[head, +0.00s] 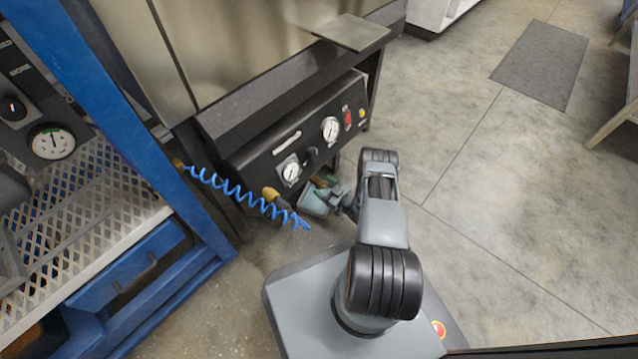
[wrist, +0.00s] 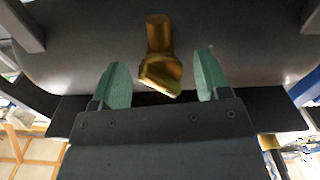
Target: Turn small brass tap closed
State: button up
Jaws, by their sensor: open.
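The small brass tap (wrist: 158,38) shows in the wrist view, at the top middle. It has a round stem and a handle piece (wrist: 160,73) set at a slant, coming out of a dark grey surface. My gripper (wrist: 161,80) is open, with its two green-padded fingers on either side of the handle. Gaps show between the handle and both pads. In the head view my gripper (head: 318,198) is low beneath the black control panel, and the tap cannot be made out clearly there.
The black panel (head: 300,140) carries gauges, a knob and a red switch. A blue coiled hose (head: 228,187) hangs just left of my gripper. A blue frame with a mesh shelf (head: 85,200) stands at left. The floor (head: 500,200) at right is open.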

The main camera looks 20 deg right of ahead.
jog(key=shift+w+a, duration=0.2)
jog(key=shift+w, duration=0.1)
jog(key=c, duration=0.9)
jog(key=shift+m, duration=1.5)
jog(key=o, duration=0.9)
